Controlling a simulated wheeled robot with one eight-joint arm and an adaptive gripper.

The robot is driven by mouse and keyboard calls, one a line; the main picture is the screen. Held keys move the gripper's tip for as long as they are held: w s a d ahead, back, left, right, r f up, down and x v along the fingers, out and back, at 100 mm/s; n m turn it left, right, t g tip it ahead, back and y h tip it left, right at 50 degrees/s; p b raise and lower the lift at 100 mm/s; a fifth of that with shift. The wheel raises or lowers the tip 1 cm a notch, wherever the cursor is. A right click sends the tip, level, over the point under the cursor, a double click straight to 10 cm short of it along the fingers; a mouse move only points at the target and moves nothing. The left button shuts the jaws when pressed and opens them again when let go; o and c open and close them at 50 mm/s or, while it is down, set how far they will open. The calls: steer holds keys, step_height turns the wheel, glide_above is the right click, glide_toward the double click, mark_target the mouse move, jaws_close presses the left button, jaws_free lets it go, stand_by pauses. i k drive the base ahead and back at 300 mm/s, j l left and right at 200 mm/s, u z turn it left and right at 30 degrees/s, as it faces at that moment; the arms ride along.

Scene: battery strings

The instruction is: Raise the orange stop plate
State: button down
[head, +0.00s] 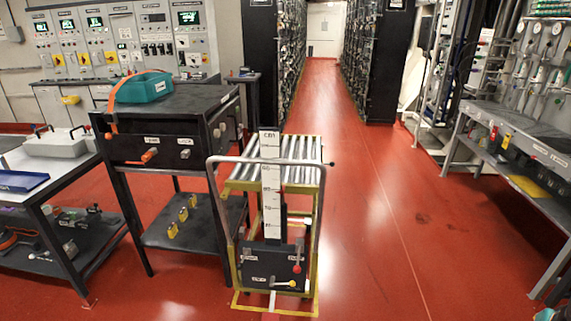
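I cannot make out an orange stop plate for certain. A roller trolley (231,187) with a yellow frame and metal rollers (300,172) stands in the middle. A white height scale (270,185) rises upright at its front. Its dark lower panel (262,268) carries a red-knobbed lever (297,268) and a yellow-tipped handle (291,283). To its left, a black bench (200,100) has an orange-handled lever (149,155) on its front, beside a small label. My gripper is not in view.
A white-topped table (62,178) with a grey case and blue tray (22,181) stands at left. Control cabinets (100,45) line the back left. A grey workbench (510,130) stands at right. The red floor (390,220) is clear right of the trolley and along the aisle.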

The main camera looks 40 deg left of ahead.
mark_target(332, 163)
steer(key=i+l+u, duration=0.15)
steer(key=u, duration=0.25)
steer(key=i+l+u, duration=0.1)
steer(key=u, duration=0.3)
steer(key=i+l+u, duration=0.1)
steer(key=l+u, duration=0.5)
steer(key=u, duration=0.2)
steer(key=i+l+u, duration=0.15)
steer(key=i+l, duration=0.15)
steer(key=i+l+u, duration=0.15)
steer(key=l, duration=0.3)
steer(key=i+l+u, duration=0.1)
steer(key=i+l, duration=0.25)
steer(key=i+l+u, duration=0.15)
steer(key=l, duration=0.35)
steer(key=l+z, duration=0.4)
steer(key=k+l+z, duration=0.1)
steer(key=l+z, duration=0.2)
steer(key=z, duration=0.15)
